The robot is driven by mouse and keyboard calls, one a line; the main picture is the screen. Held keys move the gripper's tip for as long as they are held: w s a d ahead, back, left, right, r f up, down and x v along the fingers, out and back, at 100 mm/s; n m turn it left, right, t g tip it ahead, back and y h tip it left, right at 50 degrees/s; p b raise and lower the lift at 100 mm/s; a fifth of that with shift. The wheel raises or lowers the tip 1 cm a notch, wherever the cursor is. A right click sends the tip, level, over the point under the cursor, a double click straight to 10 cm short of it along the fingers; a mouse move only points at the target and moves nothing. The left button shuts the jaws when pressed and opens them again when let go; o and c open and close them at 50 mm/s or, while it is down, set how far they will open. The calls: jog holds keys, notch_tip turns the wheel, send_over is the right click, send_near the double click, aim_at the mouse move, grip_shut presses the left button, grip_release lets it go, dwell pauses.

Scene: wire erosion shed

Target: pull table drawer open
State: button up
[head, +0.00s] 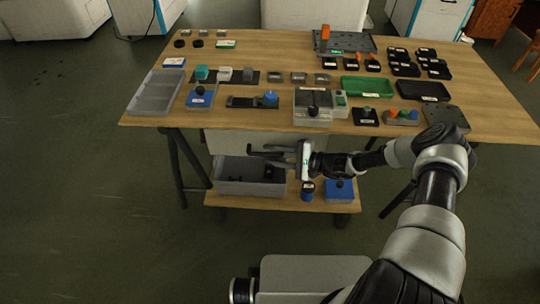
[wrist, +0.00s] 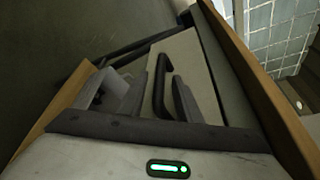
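The table drawer has a pale front (head: 228,142) below the front edge of the wooden tabletop. In the wrist view its pale front (wrist: 190,58) fills the middle and carries a black bar handle (wrist: 160,85). My gripper (head: 262,151) is in front of the drawer, below the tabletop edge, its fingers pointing left in the head view. In the wrist view my gripper (wrist: 148,92) is open.
The wooden table (head: 275,50) is crowded with trays, blocks and small fixtures. On the lower shelf stand a grey bin (head: 232,187), a dark blue cup-like item (head: 307,191) and a blue box (head: 340,191), close below my gripper. The floor left of the table is clear.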

jog(key=shift+w+a+f, duration=0.1)
jog(key=shift+w+a, duration=0.05)
jog(key=shift+a, duration=0.3)
jog(key=shift+c, duration=0.4)
grip_shut()
jog(key=shift+d, duration=0.15)
